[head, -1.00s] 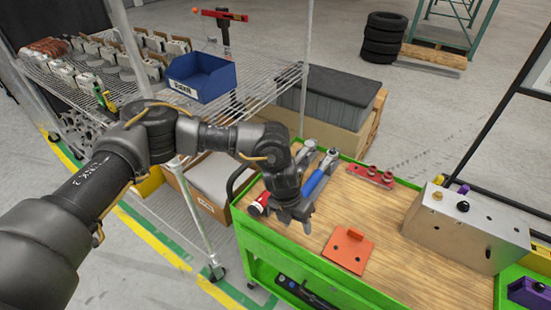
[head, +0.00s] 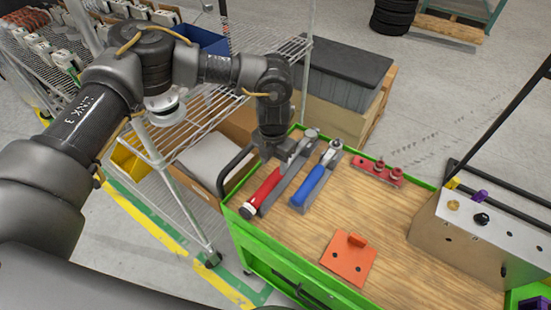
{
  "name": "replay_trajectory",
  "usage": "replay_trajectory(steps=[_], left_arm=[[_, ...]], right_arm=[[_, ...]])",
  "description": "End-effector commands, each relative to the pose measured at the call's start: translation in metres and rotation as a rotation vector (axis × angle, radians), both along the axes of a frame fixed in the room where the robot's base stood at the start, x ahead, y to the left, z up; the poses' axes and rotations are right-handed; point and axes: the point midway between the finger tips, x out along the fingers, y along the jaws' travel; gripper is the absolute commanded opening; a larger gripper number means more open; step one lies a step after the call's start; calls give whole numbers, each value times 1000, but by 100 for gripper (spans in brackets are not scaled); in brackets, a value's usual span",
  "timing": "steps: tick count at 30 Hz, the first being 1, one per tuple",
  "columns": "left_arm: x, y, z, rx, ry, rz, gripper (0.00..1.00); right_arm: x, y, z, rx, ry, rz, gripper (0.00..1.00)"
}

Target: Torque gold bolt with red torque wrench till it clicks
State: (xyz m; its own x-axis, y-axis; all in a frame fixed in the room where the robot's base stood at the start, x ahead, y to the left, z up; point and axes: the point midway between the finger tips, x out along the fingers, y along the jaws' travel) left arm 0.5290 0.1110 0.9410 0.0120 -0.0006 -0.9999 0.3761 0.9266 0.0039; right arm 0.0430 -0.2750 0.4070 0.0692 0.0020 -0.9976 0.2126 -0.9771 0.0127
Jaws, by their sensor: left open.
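The red torque wrench (head: 263,189) lies on the left side of the green-edged cart's wooden top, its red handle toward the front. My left gripper (head: 277,154) is open, pointing down near the far end of the red wrench. I cannot tell whether it touches the wrench, whose head is partly hidden beside the fingers. The gold bolt (head: 453,205) sits on top of the metal chassis block (head: 475,238) at the right. My right gripper is not in view.
A blue-handled wrench (head: 308,186) lies just right of the red one. A red socket holder (head: 377,172) and an orange plate (head: 348,259) are on the cart top (head: 400,215). A black knob (head: 481,219) and a purple piece (head: 480,196) are near the gold bolt. A wire shelf (head: 205,115) stands left.

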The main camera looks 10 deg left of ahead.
Motion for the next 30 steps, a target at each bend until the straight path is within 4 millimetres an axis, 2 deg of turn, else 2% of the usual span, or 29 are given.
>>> replay_trajectory(steps=[2,4,9,11,14,18,22,29,30], left_arm=[[1,-1,-14,1,3,-1,49],[1,-1,-24,2,3,-2,49],[2,-2,-50,1,3,-3,49],[2,-2,-60,2,4,-3,49],[2,-3,-75,0,2,-3,49],[2,-3,-86,1,2,-4,49],[2,-3,-90,1,2,-4,49],[2,-2,-89,1,2,-4,49],[2,-2,-89,1,2,-4,45]], right_arm=[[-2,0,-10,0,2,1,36],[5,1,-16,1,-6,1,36],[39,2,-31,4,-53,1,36],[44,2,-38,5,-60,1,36],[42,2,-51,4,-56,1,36],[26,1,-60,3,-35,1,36],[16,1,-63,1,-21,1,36],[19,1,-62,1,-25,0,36],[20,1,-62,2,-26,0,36]])
